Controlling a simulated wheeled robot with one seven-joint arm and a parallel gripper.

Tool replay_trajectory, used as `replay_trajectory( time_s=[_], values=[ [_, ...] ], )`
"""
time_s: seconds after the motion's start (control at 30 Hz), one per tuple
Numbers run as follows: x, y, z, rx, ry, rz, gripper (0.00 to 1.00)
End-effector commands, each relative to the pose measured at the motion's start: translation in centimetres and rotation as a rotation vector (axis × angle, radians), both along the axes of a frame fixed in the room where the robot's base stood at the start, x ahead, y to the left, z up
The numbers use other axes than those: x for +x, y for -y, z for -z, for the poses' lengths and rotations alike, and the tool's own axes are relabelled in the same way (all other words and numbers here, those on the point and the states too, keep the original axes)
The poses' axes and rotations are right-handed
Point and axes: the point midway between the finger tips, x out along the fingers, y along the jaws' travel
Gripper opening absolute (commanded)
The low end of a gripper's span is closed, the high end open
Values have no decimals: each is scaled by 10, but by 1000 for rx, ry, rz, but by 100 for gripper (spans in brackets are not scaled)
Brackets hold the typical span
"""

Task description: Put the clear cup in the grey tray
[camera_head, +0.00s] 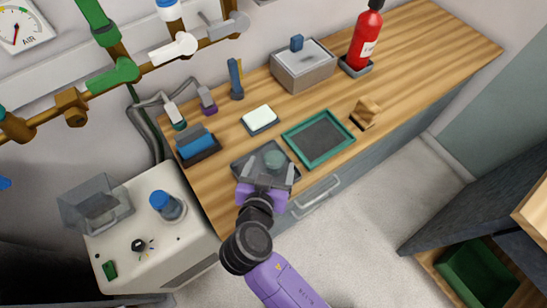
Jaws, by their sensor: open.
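The grey tray (252,156) is a shallow dark tray near the front edge of the wooden counter. The clear cup (274,159) shows as a pale greenish round shape within the tray's outline, and it appears to stand in the tray. My gripper (268,170) reaches over the tray from the front, with its jaws open and the cup by its fingertips. I cannot tell whether a finger touches the cup. My gripper hides the tray's front part and the cup's lower part.
A green-rimmed tray (326,138) lies right of the grey tray. A white-topped block (260,119) and a dark box with a blue item (198,148) lie behind. A wooden piece (366,111) and a red extinguisher (365,40) stand farther right. The right counter is mostly clear.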

Motion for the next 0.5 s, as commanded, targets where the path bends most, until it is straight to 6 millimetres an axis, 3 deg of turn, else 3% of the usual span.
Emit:
replay_trajectory(
  time_s=[0.2,0.5],
  values=[
    [-37,-7,-19,0,0,-1,81],
    [-58,-11,-32,0,0,1,81]
  ],
)
